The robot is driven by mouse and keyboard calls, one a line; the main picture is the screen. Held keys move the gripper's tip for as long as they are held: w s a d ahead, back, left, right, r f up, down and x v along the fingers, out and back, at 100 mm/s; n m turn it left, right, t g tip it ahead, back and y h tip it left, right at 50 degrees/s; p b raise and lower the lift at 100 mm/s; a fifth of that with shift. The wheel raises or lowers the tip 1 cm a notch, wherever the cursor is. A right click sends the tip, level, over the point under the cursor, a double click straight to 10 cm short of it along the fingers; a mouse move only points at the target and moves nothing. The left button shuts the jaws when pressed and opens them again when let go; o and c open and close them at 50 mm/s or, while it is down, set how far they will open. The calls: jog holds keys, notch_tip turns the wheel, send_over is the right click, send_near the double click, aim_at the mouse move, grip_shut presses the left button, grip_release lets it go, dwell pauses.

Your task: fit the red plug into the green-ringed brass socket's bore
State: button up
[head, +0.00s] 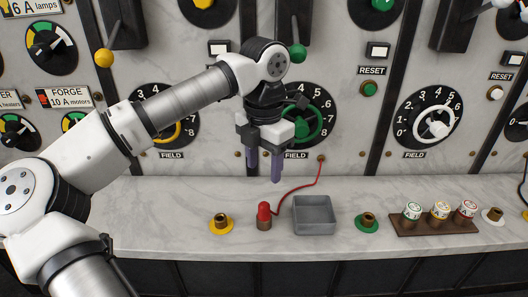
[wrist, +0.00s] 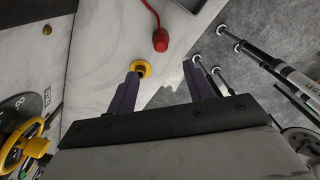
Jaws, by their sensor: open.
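The red plug (head: 264,211) stands upright on the marble shelf, with a brown lower part and a red cord running to the panel. It also shows in the wrist view (wrist: 160,42), beyond my fingertips. The green-ringed brass socket (head: 367,219) sits on the shelf to the right of the grey tray; I cannot make it out in the wrist view. Its bore faces up and looks empty. My gripper (head: 264,172) is open and empty, fingers pointing down, above the shelf and apart from the plug.
A grey tray (head: 314,228) stands between plug and green-ringed socket. A yellow-ringed socket (head: 220,224) is left of the plug. A wooden rack (head: 435,231) with capped fuses and a white-ringed socket (head: 492,215) are at right. The dial panel (head: 350,60) rises behind.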

aim_at(264, 204)
notch_tip(264, 204, down, 12)
jog(key=shift+f+p, duration=0.15)
jog(key=shift+p, duration=0.95)
jog(key=c, duration=1.1)
jog(key=shift+r+p, duration=0.85)
jog(key=shift+r, duration=1.45)
jog(key=shift+d, duration=0.15)
